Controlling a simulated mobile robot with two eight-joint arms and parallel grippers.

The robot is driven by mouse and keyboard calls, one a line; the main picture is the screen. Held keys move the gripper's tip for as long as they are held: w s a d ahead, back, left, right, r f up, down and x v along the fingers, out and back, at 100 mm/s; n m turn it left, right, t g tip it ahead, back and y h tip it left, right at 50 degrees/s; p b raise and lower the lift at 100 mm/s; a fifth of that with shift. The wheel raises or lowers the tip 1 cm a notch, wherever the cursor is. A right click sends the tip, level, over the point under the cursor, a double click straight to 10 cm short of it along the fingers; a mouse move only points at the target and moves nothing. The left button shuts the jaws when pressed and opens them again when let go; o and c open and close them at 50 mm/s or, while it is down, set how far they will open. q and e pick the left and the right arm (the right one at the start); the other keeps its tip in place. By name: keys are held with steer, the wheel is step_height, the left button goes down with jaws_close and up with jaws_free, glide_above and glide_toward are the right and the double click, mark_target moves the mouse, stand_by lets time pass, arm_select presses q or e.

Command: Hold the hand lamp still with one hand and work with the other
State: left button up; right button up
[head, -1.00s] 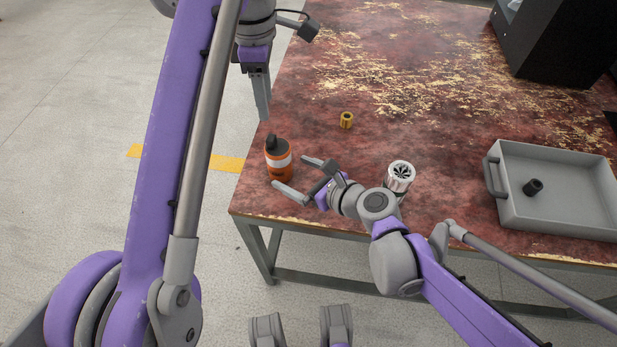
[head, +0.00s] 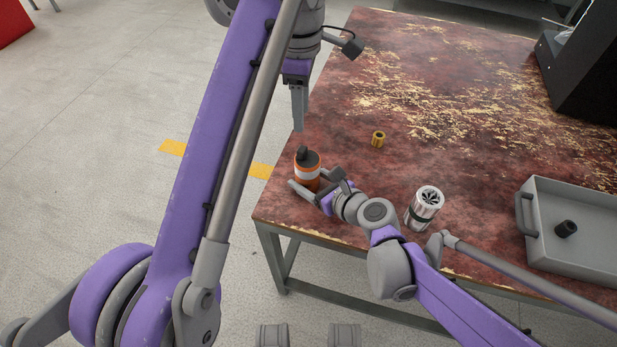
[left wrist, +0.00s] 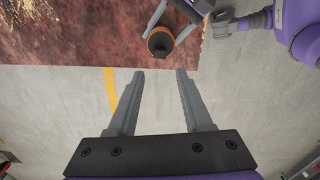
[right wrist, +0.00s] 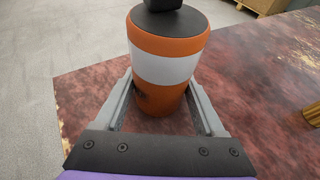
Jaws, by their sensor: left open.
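The hand lamp, which I take to be the orange cylinder (head: 305,180) with a white band and black top, stands upright near the table's left front corner. It also shows in the left wrist view (left wrist: 160,42) and large in the right wrist view (right wrist: 165,85). My right gripper (head: 308,188) is around its lower body, one finger on each side; in the right wrist view (right wrist: 160,100) the fingers look spread, and firm contact is not clear. My left gripper (head: 298,128) points down, open and empty, above and behind the lamp; its fingers frame bare floor in the left wrist view (left wrist: 159,78).
A small brass-coloured ring (head: 378,139) lies behind the lamp. A silver cylinder with a vaned top (head: 425,208) stands to the right, near my right forearm. A grey tray (head: 523,215) holds a black part (head: 566,229). A black machine (head: 585,65) stands at the back right.

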steer(key=c, duration=0.7)
arm_select(q)
steer(key=shift+f, duration=0.2)
steer(key=c, duration=0.4)
arm_select(e)
steer(key=shift+c, duration=0.3)
arm_select(q)
steer(key=a+f+h, duration=0.1)
steer(key=f, duration=0.1)
steer(key=w+a+f+m+g+h, duration=0.1)
steer(key=f+h, duration=0.1)
steer(key=w+a+f+m+h, duration=0.1)
steer(key=f, duration=0.2)
steer(key=shift+w+g+h, duration=0.15)
steer(key=shift+g+h, duration=0.15)
steer(key=shift+h, duration=0.1)
jaws_close()
steer(key=w+a+f+m+t+h, duration=0.1)
steer(key=a+f+m+h, duration=0.2)
steer(key=f+h, duration=0.2)
steer(key=s+a+m+t+h, duration=0.5)
steer(key=a+m+t+h, duration=0.1)
steer(key=a, duration=0.5)
steer(key=shift+s+a+r+m+t+h, duration=0.15)
steer(key=shift+s+r+m+t+h, duration=0.2)
steer(key=shift+t, duration=0.35)
steer(key=shift+w+f, duration=0.1)
steer(key=shift+f, duration=0.05)
